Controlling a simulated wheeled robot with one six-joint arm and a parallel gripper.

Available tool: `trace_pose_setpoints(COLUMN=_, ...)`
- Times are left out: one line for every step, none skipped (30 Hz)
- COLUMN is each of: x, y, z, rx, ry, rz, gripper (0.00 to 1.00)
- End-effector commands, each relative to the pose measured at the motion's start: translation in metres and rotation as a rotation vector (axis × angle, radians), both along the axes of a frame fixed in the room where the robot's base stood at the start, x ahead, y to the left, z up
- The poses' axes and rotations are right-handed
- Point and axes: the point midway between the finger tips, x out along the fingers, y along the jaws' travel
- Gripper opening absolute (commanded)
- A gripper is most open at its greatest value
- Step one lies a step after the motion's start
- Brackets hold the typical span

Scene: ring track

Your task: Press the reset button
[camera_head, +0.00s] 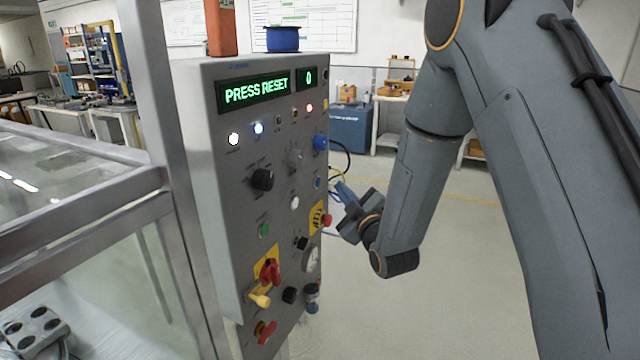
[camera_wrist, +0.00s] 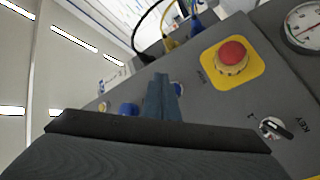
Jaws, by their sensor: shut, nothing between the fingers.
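The grey control panel (camera_head: 235,160) has a green display (camera_head: 254,90) reading "PRESS RESET" and a small one (camera_head: 308,78) reading 0. A blue button (camera_head: 317,183) sits on its right part, above the red emergency stop (camera_head: 327,220). That blue button also shows partly behind my fingers in the wrist view (camera_wrist: 179,88). The labels are too small to read, so I cannot tell which is named reset. My gripper (camera_head: 341,188) is shut and empty, fingertips pointing at the panel close to this blue button. Contact cannot be made out.
The emergency stop on its yellow plate (camera_wrist: 232,58), a key switch (camera_wrist: 274,128) and a gauge (camera_wrist: 304,27) are near the gripper. Another blue control (camera_head: 320,142) sits higher. Cables (camera_head: 341,155) hang at the panel's right edge. Open floor (camera_head: 470,260) lies right.

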Motion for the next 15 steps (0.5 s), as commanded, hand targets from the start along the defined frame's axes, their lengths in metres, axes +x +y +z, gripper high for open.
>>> trace_pose_setpoints(x=0.002, y=0.007, z=0.0, rx=0.0, ry=-0.001, rz=0.002, gripper=0.0)
trace_pose_setpoints(x=0.003, y=0.009, z=-0.001, rx=0.0, ry=-0.001, rz=0.002, gripper=0.0)
trace_pose_setpoints(x=0.005, y=0.013, z=-0.001, rx=0.0, ry=-0.001, rz=0.002, gripper=0.0)
trace_pose_setpoints(x=0.006, y=0.016, z=-0.001, rx=0.0, ry=-0.002, rz=0.001, gripper=0.0)
trace_pose_setpoints(x=0.007, y=0.018, z=-0.001, rx=0.0, ry=-0.002, rz=0.001, gripper=0.0)
trace_pose_setpoints(x=0.008, y=0.02, z=-0.001, rx=-0.001, ry=-0.001, rz=0.001, gripper=0.0)
trace_pose_setpoints(x=0.008, y=0.022, z=-0.001, rx=-0.001, ry=0.0, rz=0.0, gripper=0.0)
trace_pose_setpoints(x=0.009, y=0.023, z=-0.001, rx=-0.001, ry=0.0, rz=0.0, gripper=0.0)
trace_pose_setpoints(x=0.009, y=0.025, z=-0.001, rx=0.0, ry=0.0, rz=0.0, gripper=0.0)
trace_pose_setpoints(x=0.009, y=0.026, z=0.0, rx=0.0, ry=0.0, rz=0.0, gripper=0.0)
trace_pose_setpoints(x=0.01, y=0.026, z=0.0, rx=0.0, ry=0.0, rz=0.0, gripper=0.0)
trace_pose_setpoints(x=0.01, y=0.027, z=0.0, rx=0.0, ry=0.0, rz=0.0, gripper=0.0)
trace_pose_setpoints(x=0.01, y=0.027, z=0.0, rx=0.0, ry=0.0, rz=0.0, gripper=0.0)
trace_pose_setpoints(x=0.01, y=0.027, z=0.0, rx=0.0, ry=0.0, rz=0.0, gripper=0.0)
trace_pose_setpoints(x=0.01, y=0.028, z=0.0, rx=0.0, ry=0.0, rz=0.0, gripper=0.0)
